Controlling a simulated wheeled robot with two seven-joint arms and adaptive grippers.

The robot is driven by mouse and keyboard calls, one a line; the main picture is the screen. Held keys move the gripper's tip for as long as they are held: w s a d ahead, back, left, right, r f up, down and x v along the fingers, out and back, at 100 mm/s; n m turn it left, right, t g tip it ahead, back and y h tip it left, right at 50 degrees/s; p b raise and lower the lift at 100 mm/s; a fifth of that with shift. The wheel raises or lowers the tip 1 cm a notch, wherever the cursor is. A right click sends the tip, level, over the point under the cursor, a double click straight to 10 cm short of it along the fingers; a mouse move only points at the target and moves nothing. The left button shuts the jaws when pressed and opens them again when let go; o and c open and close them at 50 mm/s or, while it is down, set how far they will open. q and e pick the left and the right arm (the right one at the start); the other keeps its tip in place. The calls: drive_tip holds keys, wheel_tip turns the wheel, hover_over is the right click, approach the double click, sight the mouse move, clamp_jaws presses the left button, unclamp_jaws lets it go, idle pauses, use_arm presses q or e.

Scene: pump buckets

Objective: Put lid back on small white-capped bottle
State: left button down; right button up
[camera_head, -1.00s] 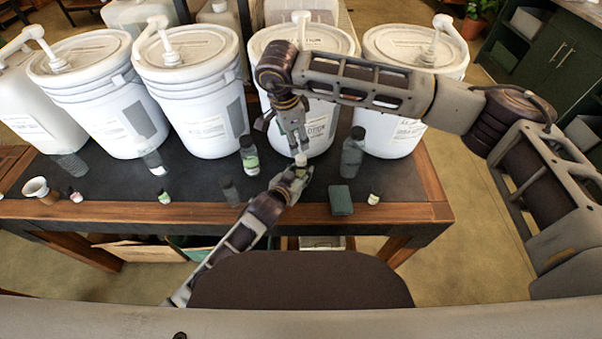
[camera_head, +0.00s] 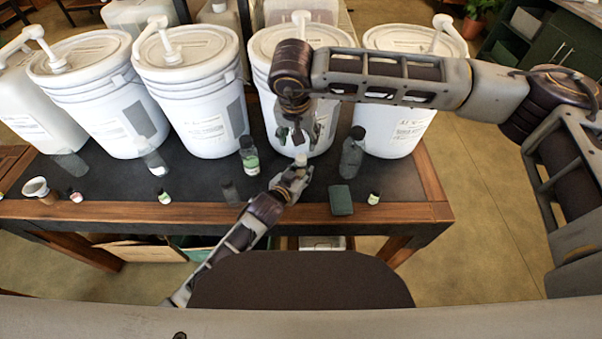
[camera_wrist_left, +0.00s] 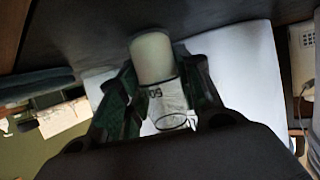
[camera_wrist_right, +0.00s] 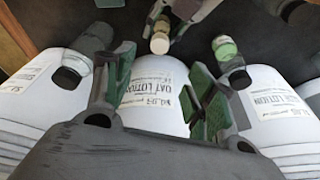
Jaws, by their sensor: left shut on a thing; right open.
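The small white-capped bottle shows its pale cap (camera_head: 300,160) in the head view, held at the tip of my left gripper (camera_head: 294,178) above the front of the table. In the left wrist view my left gripper (camera_wrist_left: 158,100) is shut around the bottle; the pale cap (camera_wrist_left: 151,57) sits on its top, with a printed label below. My right gripper (camera_head: 298,137) hangs above and behind the bottle, open and empty. The right wrist view shows the right gripper (camera_wrist_right: 160,105) with fingers apart and the capped bottle (camera_wrist_right: 160,42) beyond them.
Several white pump buckets (camera_head: 200,115) stand along the back of the dark table (camera_head: 110,185). A green-labelled bottle (camera_head: 249,156) and a grey bottle (camera_head: 352,152) flank the grippers. A dark green box (camera_head: 341,200) and small bottles (camera_head: 164,197) lie near the front edge.

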sight(301, 157)
drive_tip(key=shift+s+d+r+n, duration=0.15)
drive_tip(key=shift+s+n, duration=0.1)
drive_tip(key=shift+n, duration=0.45)
drive_tip(key=shift+x, duration=6)
clamp_jaws()
drive_tip(key=shift+m, duration=0.3)
